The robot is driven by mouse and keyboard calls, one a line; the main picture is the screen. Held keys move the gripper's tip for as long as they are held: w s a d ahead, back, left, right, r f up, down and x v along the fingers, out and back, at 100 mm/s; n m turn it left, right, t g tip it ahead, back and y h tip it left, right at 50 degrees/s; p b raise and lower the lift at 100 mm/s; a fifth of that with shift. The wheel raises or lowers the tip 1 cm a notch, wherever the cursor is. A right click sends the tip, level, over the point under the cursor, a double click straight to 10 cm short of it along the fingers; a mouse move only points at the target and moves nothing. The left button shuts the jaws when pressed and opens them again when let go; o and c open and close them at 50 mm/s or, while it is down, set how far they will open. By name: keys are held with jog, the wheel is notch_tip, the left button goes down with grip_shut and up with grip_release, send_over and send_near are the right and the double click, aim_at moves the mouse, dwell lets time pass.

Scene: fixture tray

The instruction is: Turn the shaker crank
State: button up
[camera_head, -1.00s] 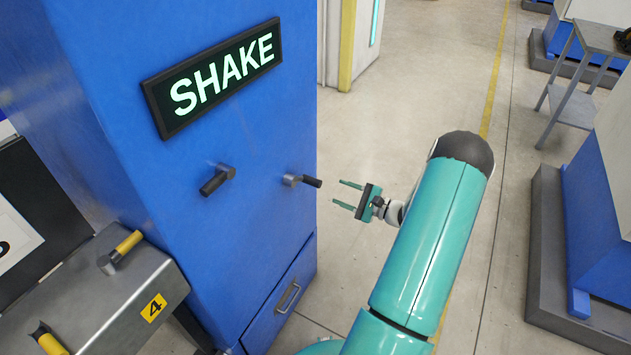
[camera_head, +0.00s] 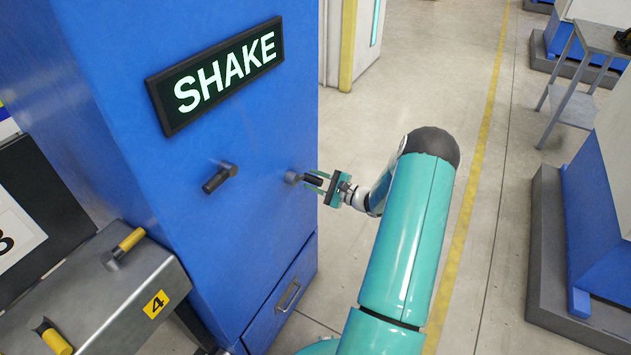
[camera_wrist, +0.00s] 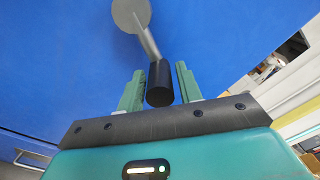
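A blue cabinet (camera_head: 250,240) bears a lit SHAKE sign (camera_head: 215,78) and two cranks with black handles. The left crank (camera_head: 219,177) is apart from my gripper. The right crank (camera_head: 293,178) has its black handle between the fingers of my gripper (camera_head: 315,180). In the wrist view, the black handle (camera_wrist: 160,85) lies between the two green fingers of the gripper (camera_wrist: 158,88), and the grey crank arm runs up to a round hub (camera_wrist: 130,14). Gaps show on both sides of the handle, so the fingers are open around it.
A metal box (camera_head: 95,300) marked 4 with yellow handles stands at the lower left. A drawer (camera_head: 283,295) is low on the cabinet. Open floor (camera_head: 400,90) lies right of the cabinet. A grey side table (camera_head: 580,80) stands far right.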

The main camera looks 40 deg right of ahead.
grip_shut()
jog(key=shift+d+r+n, duration=0.1)
jog(key=shift+r+n, duration=0.05)
jog(key=shift+n, duration=0.15)
